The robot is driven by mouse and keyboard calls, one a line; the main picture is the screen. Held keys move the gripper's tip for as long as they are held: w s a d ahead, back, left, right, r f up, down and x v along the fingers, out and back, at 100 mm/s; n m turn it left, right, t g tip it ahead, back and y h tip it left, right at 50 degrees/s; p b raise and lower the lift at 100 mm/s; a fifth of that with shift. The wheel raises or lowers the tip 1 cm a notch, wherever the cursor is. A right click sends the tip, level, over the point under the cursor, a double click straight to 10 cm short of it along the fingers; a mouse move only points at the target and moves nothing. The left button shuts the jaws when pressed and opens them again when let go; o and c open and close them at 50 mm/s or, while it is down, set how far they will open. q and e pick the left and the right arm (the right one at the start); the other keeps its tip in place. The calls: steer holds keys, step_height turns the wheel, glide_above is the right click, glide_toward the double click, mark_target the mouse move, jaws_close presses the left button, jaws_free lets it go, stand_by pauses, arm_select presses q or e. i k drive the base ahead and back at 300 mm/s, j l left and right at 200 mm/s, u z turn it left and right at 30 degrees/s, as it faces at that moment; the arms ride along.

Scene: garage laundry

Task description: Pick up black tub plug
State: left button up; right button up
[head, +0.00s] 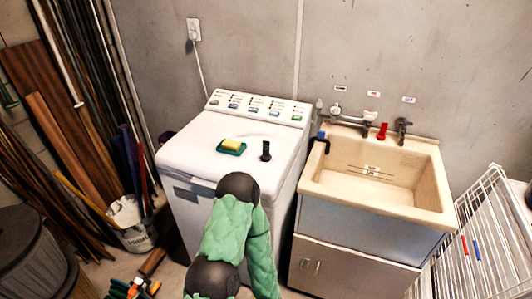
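A small black object (265,150) stands on the white top of the washing machine (190,150), right of a yellow sponge (232,144) on a green tray. It looks like the black tub plug, but it is too small to be sure. One of my arms, green with black joints, rises from the bottom of the head view in front of the washer. Its elbow is near the washer's front edge and its forearm drops back down out of view. Neither of my grippers shows.
A beige utility sink (375,178) over a cabinet (350,268) stands right of the washer. A blue and black item (322,138) is at its left rim. A white wire rack (480,235) is at right. Planks (62,140) and a bucket (135,232) crowd the left.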

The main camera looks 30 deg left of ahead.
mark_target(265, 157)
steer(key=u, duration=0.4)
steer(key=i+u, duration=0.15)
steer(key=u, duration=0.25)
steer(key=i+j+u, duration=0.1)
steer(key=u, duration=0.25)
steer(key=i+u, duration=0.15)
steer(key=u, duration=0.25)
steer(key=i+l+u, duration=0.1)
steer(key=u, duration=0.3)
